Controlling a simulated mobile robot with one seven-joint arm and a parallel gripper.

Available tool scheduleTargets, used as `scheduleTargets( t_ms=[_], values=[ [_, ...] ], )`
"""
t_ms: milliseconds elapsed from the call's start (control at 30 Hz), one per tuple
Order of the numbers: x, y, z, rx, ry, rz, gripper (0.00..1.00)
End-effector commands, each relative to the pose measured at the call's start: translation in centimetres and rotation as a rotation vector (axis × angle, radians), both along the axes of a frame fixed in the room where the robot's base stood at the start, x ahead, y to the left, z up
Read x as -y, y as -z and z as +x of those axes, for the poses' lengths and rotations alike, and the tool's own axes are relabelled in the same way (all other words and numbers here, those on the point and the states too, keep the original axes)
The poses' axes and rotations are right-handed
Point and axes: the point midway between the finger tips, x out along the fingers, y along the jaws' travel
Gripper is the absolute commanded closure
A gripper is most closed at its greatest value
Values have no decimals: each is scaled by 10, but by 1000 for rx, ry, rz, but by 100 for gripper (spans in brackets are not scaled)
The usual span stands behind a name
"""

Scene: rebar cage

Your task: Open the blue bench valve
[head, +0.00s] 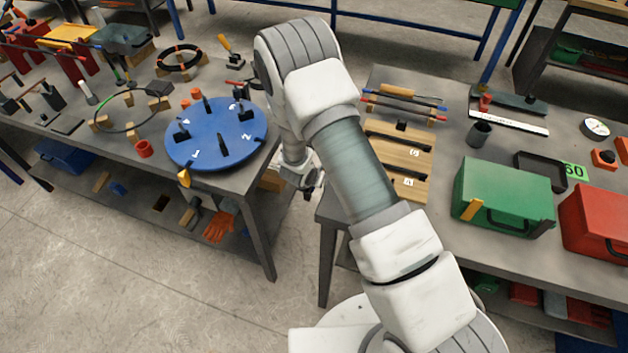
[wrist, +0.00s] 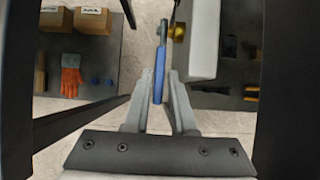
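In the wrist view, the blue lever handle (wrist: 158,78) of the bench valve runs upward between the two fingers of my gripper (wrist: 160,82). The fingers lie close along both sides of the lever and appear shut on it. A brass part (wrist: 178,31) shows just to the right of the lever's far end. In the head view, my gripper (head: 312,184) is low in the gap between the two benches, partly hidden by my arm. The valve cannot be made out there.
A blue numbered disc (head: 212,156) sits on the left bench near its corner. The right bench holds a wooden board (head: 408,188), a green case (head: 505,192) and a red case (head: 597,218). A shelf below the left bench carries blocks and an orange glove (head: 218,227).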

Motion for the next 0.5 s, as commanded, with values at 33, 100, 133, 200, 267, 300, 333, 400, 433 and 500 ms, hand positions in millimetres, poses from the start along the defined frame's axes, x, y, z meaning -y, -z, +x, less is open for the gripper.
scheduleTargets(
  t_ms=[33,100,133,200,267,300,333,400,433,500],
  values=[
    [0,0,0,0,0,0,76],
    [-1,-2,-1,0,0,0,76],
    [-1,-4,-2,1,-1,0,76],
    [-3,-10,-5,1,-2,1,76],
    [-5,-17,-8,1,-2,1,76],
    [-6,-23,-12,2,-1,1,76],
    [-7,-28,-14,2,-1,1,76],
    [-10,-40,-21,2,-1,1,76],
    [-11,-46,-24,3,-2,2,76],
    [-14,-58,-31,3,-3,2,76]
  ],
)
